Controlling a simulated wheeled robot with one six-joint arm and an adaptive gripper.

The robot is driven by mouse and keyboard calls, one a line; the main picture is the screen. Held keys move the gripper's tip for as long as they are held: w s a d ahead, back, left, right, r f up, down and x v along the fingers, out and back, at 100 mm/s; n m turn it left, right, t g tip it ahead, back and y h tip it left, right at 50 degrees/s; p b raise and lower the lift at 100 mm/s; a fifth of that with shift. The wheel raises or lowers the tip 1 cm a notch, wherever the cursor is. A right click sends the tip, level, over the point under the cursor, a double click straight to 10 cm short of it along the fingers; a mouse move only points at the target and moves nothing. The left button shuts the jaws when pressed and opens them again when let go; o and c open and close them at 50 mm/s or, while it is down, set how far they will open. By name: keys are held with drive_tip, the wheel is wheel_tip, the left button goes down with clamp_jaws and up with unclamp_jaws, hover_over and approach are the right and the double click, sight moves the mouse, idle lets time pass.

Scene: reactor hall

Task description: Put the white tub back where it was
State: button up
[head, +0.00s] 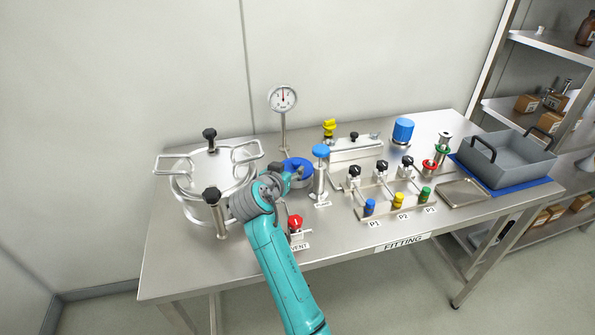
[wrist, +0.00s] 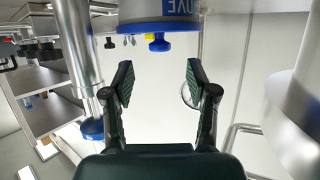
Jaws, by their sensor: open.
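My gripper (wrist: 158,82) is open in the wrist view, with nothing between its pads. A pale round body with a blue band and part of a label (wrist: 140,12) is at the top edge of that view, apart from and beyond the fingertips; most of it is cut off. It may be the white tub. In the head view my gripper (head: 296,173) is over the left-middle of the steel table, beside a round blue thing (head: 293,162) that it partly hides. No plainly white tub shows in the head view.
A steel vessel (head: 190,189) stands left of my gripper and a blue-topped post (head: 320,152) close right. A gauge (head: 284,98) stands behind, a red vent knob (head: 295,222) in front. Valves and a grey tray (head: 505,165) fill the right. The front-left table is clear.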

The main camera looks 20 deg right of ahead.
sight(295, 163)
drive_tip(key=shift+x, duration=3.7)
drive_tip(key=shift+r, duration=0.1)
clamp_jaws()
